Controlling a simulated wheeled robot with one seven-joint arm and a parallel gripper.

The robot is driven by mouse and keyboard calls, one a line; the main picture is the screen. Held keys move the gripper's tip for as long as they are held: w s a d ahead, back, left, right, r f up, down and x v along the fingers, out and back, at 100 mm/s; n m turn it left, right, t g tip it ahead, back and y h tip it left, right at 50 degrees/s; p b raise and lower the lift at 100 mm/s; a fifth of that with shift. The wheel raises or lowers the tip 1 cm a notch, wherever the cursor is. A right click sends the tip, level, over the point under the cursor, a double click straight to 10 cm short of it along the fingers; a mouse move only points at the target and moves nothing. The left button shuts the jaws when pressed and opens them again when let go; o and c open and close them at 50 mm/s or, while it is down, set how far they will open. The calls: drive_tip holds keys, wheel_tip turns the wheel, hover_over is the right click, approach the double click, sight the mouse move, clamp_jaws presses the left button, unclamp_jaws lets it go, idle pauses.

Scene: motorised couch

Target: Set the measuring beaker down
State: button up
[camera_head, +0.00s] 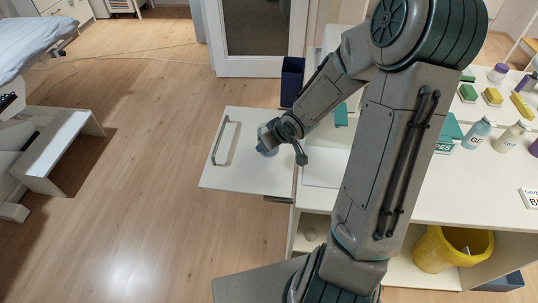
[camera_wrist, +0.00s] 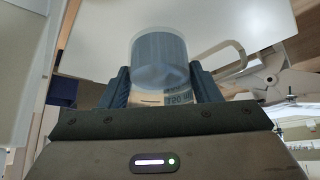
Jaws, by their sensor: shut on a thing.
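The measuring beaker (camera_wrist: 160,62) is a translucent blue-grey cup with printed volume marks, seen close up in the wrist view. My gripper (camera_wrist: 160,85) is shut on it, with one dark finger on each side. In the head view my gripper (camera_head: 279,143) is over a white pull-out panel (camera_head: 245,178). I cannot tell whether the beaker touches the panel.
The panel has a looped handle (camera_head: 221,143) near its left edge. The white counter (camera_head: 470,195) at right carries bottles (camera_head: 477,132) and small coloured blocks. A yellow bin (camera_head: 437,252) stands below it. A dark blue box (camera_head: 292,80) stands behind the panel.

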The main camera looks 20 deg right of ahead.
sight(271, 152)
drive_tip(key=shift+f+b, duration=1.05)
drive_tip(key=shift+f, duration=1.3)
drive_tip(key=shift+f, duration=0.2)
drive_tip(key=o, duration=1.1)
drive_tip(key=shift+c, duration=0.2)
drive_tip(key=shift+r, duration=0.1)
